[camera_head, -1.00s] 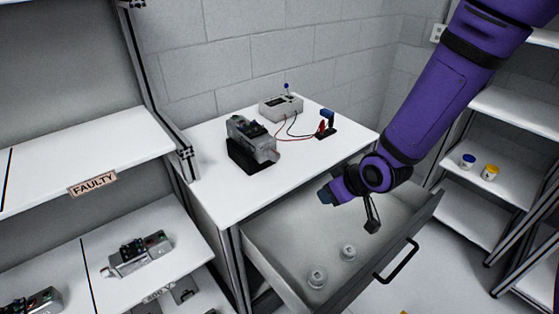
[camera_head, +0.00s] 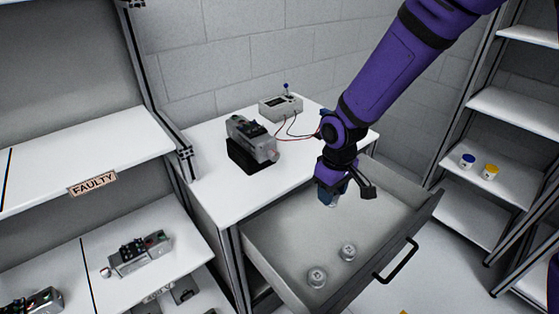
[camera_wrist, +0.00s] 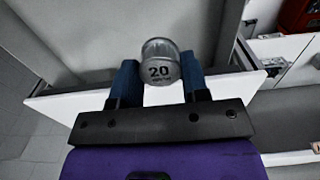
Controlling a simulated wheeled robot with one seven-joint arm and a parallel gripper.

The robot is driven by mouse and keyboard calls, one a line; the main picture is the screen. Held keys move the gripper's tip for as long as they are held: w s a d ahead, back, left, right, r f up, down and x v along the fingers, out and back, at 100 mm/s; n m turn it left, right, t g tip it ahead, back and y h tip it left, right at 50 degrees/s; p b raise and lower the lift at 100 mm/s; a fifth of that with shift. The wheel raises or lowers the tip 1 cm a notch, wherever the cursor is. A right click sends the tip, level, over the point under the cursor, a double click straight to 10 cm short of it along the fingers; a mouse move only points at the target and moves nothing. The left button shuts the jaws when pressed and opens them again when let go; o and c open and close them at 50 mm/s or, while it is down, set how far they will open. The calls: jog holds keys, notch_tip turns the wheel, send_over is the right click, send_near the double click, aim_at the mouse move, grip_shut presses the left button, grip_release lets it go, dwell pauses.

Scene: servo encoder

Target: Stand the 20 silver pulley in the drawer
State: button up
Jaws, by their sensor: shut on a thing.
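The silver pulley marked 20 (camera_wrist: 160,68) is between the two blue fingers of my gripper (camera_wrist: 160,82) in the wrist view. My gripper is shut on it, and the number faces the wrist camera. In the head view my gripper (camera_head: 328,196) points down over the open drawer (camera_head: 410,208), and the pulley's lower edge (camera_head: 333,204) shows just below the fingers. It looks held above the drawer floor, though the exact gap cannot be told. Two other silver pulleys stand in the drawer near its front, one at the left (camera_head: 317,278) and one to its right (camera_head: 348,253).
The white table (camera_head: 205,185) above the drawer holds a servo unit on a black stand (camera_head: 252,145) and a grey meter box (camera_head: 281,107) with wires. A shelf marked FAULTY (camera_head: 92,184) is at left. The drawer's back and right floor looks clear.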

jog(key=w+d, duration=0.6)
jog(key=d, duration=0.5)
jog(key=w+d, duration=0.7)
jog(key=d, duration=0.4)
dwell(2.0)
jog(key=shift+d, duration=0.1)
